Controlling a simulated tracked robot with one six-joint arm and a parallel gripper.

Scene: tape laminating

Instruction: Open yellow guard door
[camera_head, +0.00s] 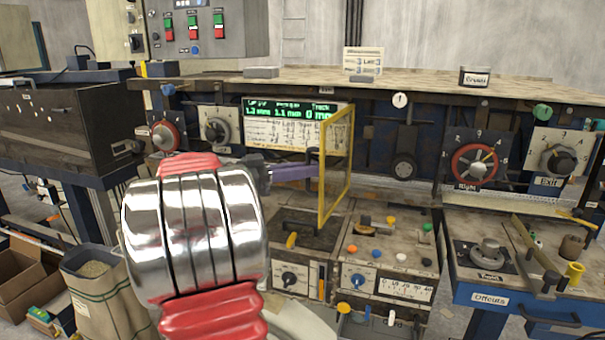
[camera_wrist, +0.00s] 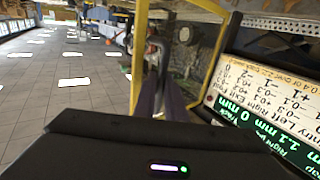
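The yellow guard door (camera_head: 349,160) is a tall thin yellow frame in front of the machine. It stands at an angle out from the machine's front, so it looks narrow in the head view. Its dark handle (camera_head: 314,156) is on its left, near edge. My gripper (camera_head: 312,172) has purple fingers and reaches the handle from the left. In the wrist view, the fingers (camera_wrist: 160,92) stand close together with the grey handle (camera_wrist: 155,55) between their tips, and appear shut on it. Yellow bars of the door (camera_wrist: 139,55) show beside the handle.
A lit display panel (camera_head: 295,125) is left of the door. Below are control boxes with knobs (camera_head: 385,260). A red handwheel (camera_head: 475,164) and the blue Offcuts drawer (camera_head: 490,299) are right. My metal arm fills the front left. Open floor (camera_wrist: 60,90) shows in the wrist view.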

